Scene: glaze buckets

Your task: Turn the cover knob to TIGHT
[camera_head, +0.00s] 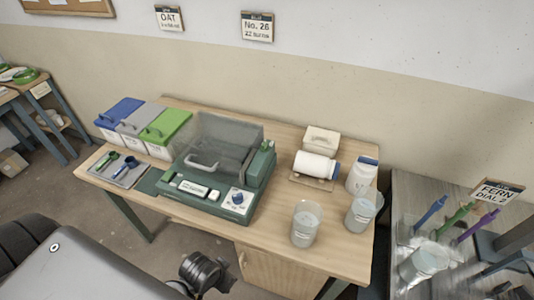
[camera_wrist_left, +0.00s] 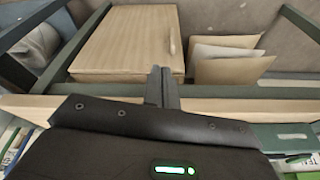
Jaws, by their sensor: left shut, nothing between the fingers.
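A green machine (camera_head: 219,203) stands on the wooden table, with a clear grey cover (camera_head: 225,138) that looks lowered. The cover has a pale handle (camera_head: 202,165) at its front. A blue knob (camera_head: 238,198) sits on a white dial plate at the machine's front right corner. The plate's markings and the knob's exact pointing are too small to read. My left gripper (camera_wrist_left: 161,86) shows in the left wrist view, its fingers together and empty. No knob shows between or beside the fingers there. My right gripper is not in view.
Blue, grey and green lidded bins (camera_head: 147,123) stand left of the machine. A wooden cabinet (camera_wrist_left: 124,42) and a wooden edge (camera_wrist_left: 250,106) show near the left fingers. A second table (camera_head: 410,195) stands right.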

